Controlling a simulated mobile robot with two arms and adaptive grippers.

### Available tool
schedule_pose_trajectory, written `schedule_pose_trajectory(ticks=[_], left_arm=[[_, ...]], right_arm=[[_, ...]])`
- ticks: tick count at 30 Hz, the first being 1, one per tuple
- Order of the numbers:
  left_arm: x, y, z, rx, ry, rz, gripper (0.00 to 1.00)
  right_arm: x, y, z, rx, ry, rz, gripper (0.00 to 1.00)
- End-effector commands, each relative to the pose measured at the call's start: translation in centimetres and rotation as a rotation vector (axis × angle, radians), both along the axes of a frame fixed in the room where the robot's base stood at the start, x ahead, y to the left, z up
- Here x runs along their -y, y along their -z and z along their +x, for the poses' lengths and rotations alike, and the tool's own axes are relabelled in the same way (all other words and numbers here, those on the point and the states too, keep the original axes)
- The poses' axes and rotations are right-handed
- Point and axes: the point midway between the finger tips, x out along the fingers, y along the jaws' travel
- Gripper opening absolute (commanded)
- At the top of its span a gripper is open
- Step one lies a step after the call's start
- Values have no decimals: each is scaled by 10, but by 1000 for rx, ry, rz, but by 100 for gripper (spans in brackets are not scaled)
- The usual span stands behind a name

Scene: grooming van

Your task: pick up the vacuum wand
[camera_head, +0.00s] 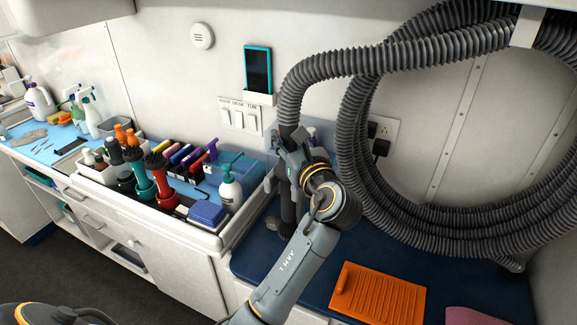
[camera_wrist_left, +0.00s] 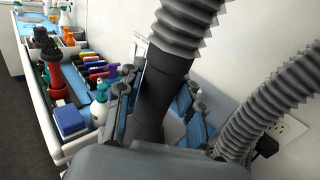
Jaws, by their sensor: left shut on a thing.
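The vacuum wand (camera_head: 288,212) is a dark, upright tube joined at its top to a grey ribbed hose. It stands over the blue counter mat near the wall. My left gripper (camera_head: 291,160) is shut around its upper part, just below the hose. In the left wrist view the dark wand (camera_wrist_left: 160,97) runs between the two fingers of the left gripper (camera_wrist_left: 158,105), one on each side. The wand's lower end is partly hidden behind my arm in the head view, so I cannot tell whether it touches the mat. My right gripper is not in view.
The ribbed hose (camera_head: 357,135) hangs in large coils on the wall to the right. An orange ribbed mat (camera_head: 378,293) lies on the blue counter mat (camera_head: 460,283). A tray of bottles, brushes and a white pump bottle (camera_head: 230,192) stands close on the left.

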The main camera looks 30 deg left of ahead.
Motion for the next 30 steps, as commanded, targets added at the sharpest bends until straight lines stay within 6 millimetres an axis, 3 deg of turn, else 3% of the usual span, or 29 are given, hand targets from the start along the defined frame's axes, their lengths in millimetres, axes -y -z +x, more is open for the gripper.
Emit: schedule_pose_trajectory(ticks=[6, 21, 25, 30], left_arm=[[0, -8, -4, 6, 0, -1, 0], [0, -64, -4, 6, 0, 1, 0], [0, -73, -4, 6, 1, 0, 0], [1, -70, -18, 4, 0, -1, 0]], right_arm=[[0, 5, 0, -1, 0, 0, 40], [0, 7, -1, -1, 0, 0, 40], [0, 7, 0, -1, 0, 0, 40], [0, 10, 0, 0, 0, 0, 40]])
